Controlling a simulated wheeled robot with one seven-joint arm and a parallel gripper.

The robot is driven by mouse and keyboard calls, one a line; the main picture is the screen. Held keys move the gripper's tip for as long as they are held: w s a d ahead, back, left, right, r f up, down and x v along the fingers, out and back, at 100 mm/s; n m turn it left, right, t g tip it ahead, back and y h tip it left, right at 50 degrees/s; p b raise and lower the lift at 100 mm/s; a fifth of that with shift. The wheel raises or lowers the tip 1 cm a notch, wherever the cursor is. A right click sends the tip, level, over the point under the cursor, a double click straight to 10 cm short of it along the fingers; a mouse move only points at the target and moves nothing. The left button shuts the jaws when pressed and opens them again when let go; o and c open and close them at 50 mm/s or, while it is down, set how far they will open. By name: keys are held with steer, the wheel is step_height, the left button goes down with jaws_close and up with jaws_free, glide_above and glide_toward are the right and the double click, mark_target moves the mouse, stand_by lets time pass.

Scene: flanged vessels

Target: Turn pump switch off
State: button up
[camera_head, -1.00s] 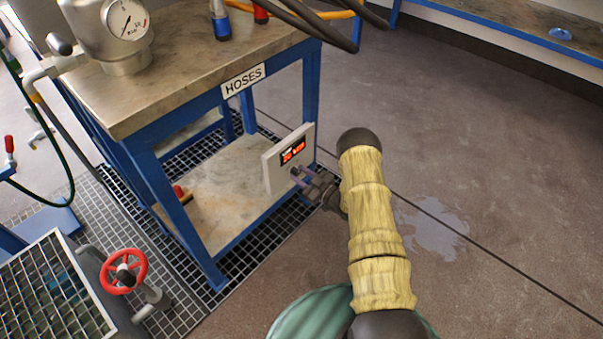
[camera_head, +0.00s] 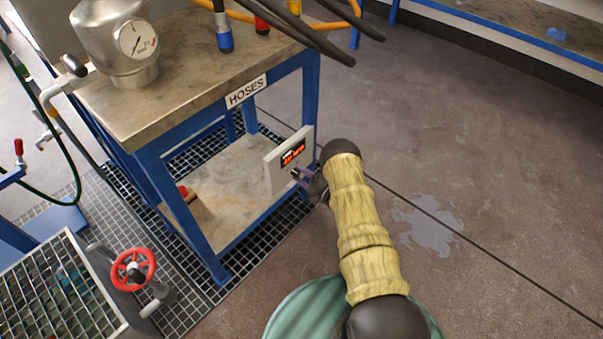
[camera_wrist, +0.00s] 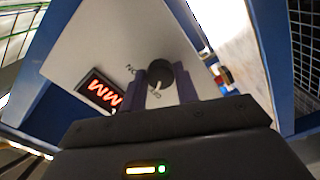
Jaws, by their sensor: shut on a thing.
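The white pump control panel (camera_head: 277,172) with a lit red display (camera_head: 293,152) is mounted on the blue table frame below the HOSES sign. In the wrist view the panel (camera_wrist: 130,45) fills the middle, with the display (camera_wrist: 101,92) at left. The dark round switch knob (camera_wrist: 159,74) with a pale mark sits between the two purple fingers of my gripper (camera_wrist: 160,88). The fingers are shut on the knob. In the head view my gripper (camera_head: 302,178) reaches the panel's lower right. Lettering beside the knob is partly covered.
The table (camera_head: 170,105) carries a metal vessel with a gauge (camera_head: 138,40) and hoses. A red valve wheel (camera_head: 133,270) stands over floor grating at lower left. The floor to the right is open, with a wet patch (camera_head: 428,225).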

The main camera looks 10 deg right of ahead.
steer(key=shift+s+d+f+n, duration=0.1)
steer(key=shift+d+n, duration=0.05)
steer(key=shift+n, duration=0.45)
steer(key=o, duration=1)
steer(key=shift+c, duration=0.2)
steer(key=shift+p, duration=0.3)
steer(key=p+v, duration=0.5)
steer(key=v, duration=1.2)
